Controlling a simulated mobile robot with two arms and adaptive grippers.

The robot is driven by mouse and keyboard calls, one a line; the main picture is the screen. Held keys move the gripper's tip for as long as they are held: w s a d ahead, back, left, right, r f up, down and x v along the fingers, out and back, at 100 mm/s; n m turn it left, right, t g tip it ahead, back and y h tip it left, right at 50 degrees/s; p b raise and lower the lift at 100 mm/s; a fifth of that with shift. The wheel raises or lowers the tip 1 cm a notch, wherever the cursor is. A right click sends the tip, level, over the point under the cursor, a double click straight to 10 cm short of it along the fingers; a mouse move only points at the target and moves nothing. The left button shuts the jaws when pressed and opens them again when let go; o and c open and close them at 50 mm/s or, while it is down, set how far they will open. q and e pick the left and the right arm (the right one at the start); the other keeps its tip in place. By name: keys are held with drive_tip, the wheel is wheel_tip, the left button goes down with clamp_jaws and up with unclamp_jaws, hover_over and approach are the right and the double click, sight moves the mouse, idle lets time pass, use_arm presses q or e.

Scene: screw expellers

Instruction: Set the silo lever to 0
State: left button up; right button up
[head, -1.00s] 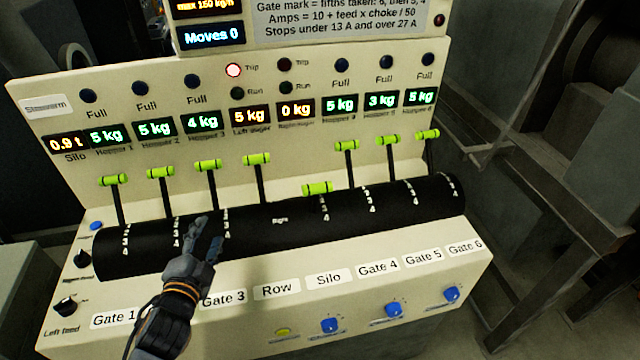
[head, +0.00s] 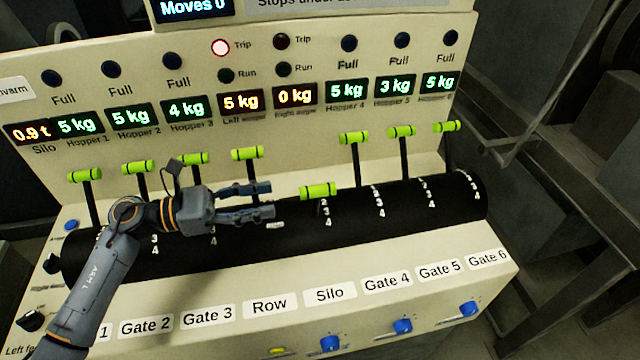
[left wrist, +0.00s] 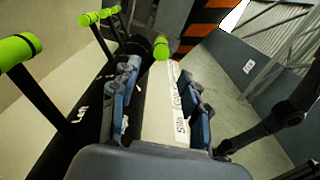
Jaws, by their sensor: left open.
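The silo lever, with a bright green cylinder handle (head: 320,191), is fifth from the left, in line with the Silo label (head: 330,294). It is tipped lower and nearer than the other levers. The marks 2, 3 and 4 show on the black drum (head: 460,200) just below its handle. My left gripper (head: 270,199) is open and empty, left of this handle and pointing right towards it, apart from it. In the left wrist view the silo handle (left wrist: 166,46) shows beyond and between the open fingertips (left wrist: 159,70).
The row lever (head: 247,154) stands upright just behind my left gripper's fingers. The gate 3 lever (head: 190,159) is behind my wrist. The gate 4 lever (head: 355,138) stands right of the silo handle. Blue knobs (head: 402,327) line the front. A red Trip lamp (head: 220,47) is lit.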

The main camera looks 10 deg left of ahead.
sight(313, 192)
use_arm(q)
drive_tip(key=p+x, duration=0.4)
drive_tip(key=x, duration=0.6)
drive_tip(key=shift+d+r, duration=0.1)
drive_tip(key=shift+r, duration=0.05)
drive_tip(key=shift+w+d, duration=0.2)
drive_tip(key=shift+d, duration=0.45)
clamp_jaws()
